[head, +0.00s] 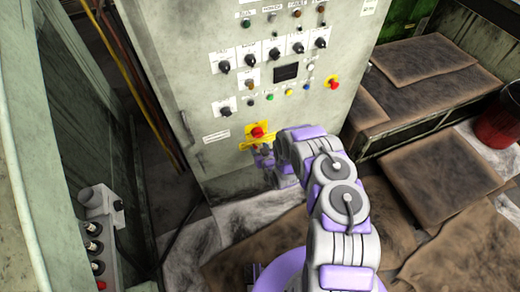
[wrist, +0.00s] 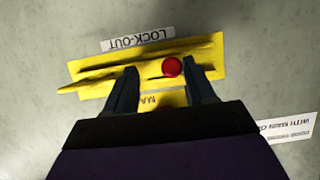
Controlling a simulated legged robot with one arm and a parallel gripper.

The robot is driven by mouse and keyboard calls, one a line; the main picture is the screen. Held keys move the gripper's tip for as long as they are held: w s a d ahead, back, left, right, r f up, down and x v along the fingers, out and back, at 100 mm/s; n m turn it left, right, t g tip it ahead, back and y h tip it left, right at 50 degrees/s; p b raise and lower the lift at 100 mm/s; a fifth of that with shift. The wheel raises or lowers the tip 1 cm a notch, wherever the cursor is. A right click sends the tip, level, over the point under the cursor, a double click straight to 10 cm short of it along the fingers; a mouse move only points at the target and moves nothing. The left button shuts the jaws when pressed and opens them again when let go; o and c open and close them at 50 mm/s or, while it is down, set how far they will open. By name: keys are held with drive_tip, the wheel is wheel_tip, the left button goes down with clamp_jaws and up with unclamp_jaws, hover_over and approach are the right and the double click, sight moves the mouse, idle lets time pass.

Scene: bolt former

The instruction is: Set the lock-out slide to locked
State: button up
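The lock-out slide has a yellow plate (head: 249,143) and a red knob (head: 258,132), low on the front of the grey cabinet. In the wrist view the yellow plate (wrist: 90,68) fills the upper middle, with the red knob (wrist: 172,67) on it. A LOCK-OUT label (wrist: 137,39) shows upside down beside the plate. My gripper (wrist: 160,67) is open in front of the plate, its fingers spread to either side of the knob, which is closer to the right finger. I cannot tell whether they touch. Part of the plate is hidden behind my gripper.
The grey cabinet (head: 205,95) carries several dials, buttons and a red emergency knob (head: 332,82) on yellow. A small button box (head: 97,235) stands at the lower left.

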drive_tip(key=shift+s+a, duration=0.25)
drive_tip(key=shift+a, duration=0.35)
drive_tip(key=p+v, duration=0.3)
drive_tip(key=v, duration=1.3)
drive_tip(key=shift+s+a+r+p, duration=0.2)
drive_tip(key=shift+s+p, duration=0.1)
drive_tip(key=shift+p, duration=0.1)
drive_tip(key=shift+d, duration=0.2)
